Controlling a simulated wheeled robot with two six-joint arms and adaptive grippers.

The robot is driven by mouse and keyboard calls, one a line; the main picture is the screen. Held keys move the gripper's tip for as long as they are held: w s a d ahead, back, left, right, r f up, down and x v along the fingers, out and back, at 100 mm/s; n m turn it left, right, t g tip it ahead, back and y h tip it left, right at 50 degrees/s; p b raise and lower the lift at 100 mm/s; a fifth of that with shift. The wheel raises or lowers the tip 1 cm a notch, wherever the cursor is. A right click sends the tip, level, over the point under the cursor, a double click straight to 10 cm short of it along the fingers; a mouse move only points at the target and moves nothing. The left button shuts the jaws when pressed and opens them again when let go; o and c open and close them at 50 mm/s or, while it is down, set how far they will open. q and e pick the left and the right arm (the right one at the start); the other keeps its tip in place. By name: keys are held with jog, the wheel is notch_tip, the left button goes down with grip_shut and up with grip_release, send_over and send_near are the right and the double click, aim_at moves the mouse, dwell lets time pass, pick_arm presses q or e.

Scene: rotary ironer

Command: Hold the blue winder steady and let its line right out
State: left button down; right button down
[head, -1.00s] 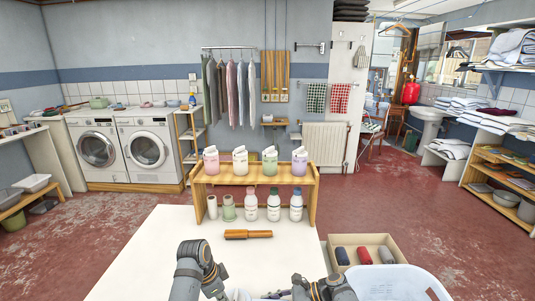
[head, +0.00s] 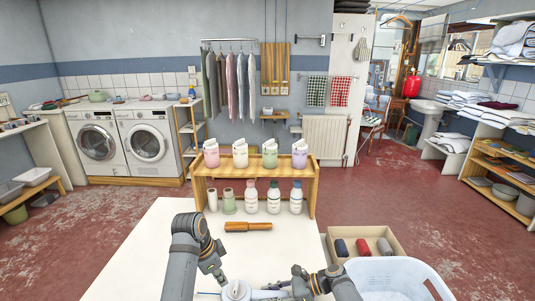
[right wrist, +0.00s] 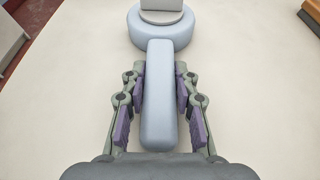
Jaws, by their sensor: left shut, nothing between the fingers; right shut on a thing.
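The pale blue winder (right wrist: 160,95) has a round drum and a long straight handle. In the head view its drum (head: 237,290) shows at the bottom edge, partly cut off. My right gripper (right wrist: 160,88) is shut on the handle, one finger on each side, with the drum beyond the fingertips. In the head view my right gripper (head: 285,287) comes in from the right at the handle. My left gripper (head: 224,278) is shut and empty, just above and beside the drum. Its fingertips are small here, and I cannot tell whether they touch the winder.
A wooden-handled brush (head: 248,226) lies on the white table (head: 150,255). A wooden rack (head: 313,195) with several bottles stands behind it. A tray (head: 398,246) with rolled cloths and a white basket (head: 430,275) are at the right. The table's left part is clear.

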jog(key=c, duration=0.9)
grip_release()
jog(key=shift+c, duration=0.2)
